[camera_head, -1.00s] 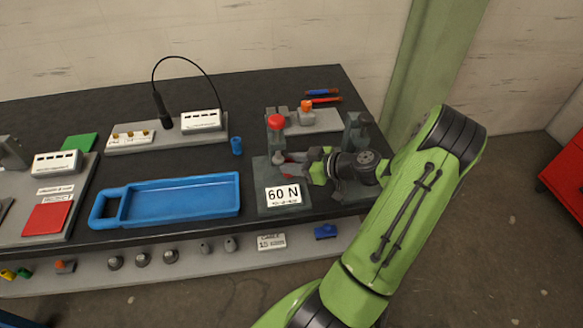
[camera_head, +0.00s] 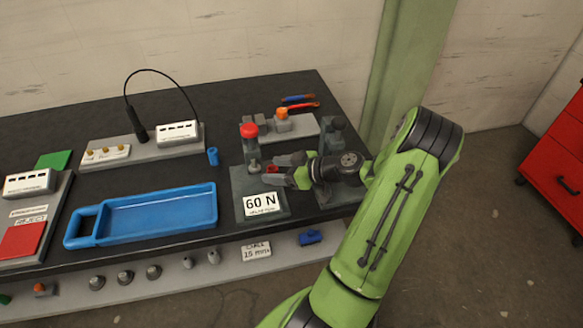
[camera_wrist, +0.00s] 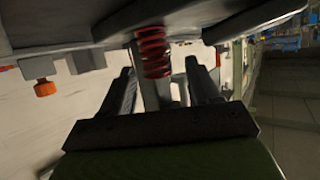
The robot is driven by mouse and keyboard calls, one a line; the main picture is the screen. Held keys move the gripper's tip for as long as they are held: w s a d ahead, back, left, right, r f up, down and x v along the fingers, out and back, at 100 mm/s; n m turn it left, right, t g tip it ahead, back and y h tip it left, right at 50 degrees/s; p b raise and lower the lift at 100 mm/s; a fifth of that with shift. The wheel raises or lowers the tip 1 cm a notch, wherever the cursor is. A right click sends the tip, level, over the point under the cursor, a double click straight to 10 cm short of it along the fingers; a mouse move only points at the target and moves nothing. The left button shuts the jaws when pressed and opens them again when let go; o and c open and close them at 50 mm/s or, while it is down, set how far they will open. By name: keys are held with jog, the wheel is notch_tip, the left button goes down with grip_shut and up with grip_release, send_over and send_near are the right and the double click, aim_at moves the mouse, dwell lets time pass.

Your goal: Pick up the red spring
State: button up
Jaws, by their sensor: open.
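The red spring (camera_wrist: 153,52) shows in the wrist view as a coil standing on a grey post, just ahead of and between the two dark fingers of my gripper (camera_wrist: 160,68). A gap is visible on each side of it, so the fingers are open and not closed on it.
A red knob (camera_head: 249,130) on an upright post stands just left of my gripper. A grey block with an orange knob (camera_head: 282,113) is behind. A blue tray (camera_head: 160,215) lies to the left. A red cabinet (camera_head: 550,150) stands at far right.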

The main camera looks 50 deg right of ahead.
jog(key=p+v, duration=0.1)
jog(key=v, duration=1.4)
jog(key=shift+s+p, duration=0.25)
jog(key=shift+p, duration=0.1)
jog(key=shift+d+r, duration=0.15)
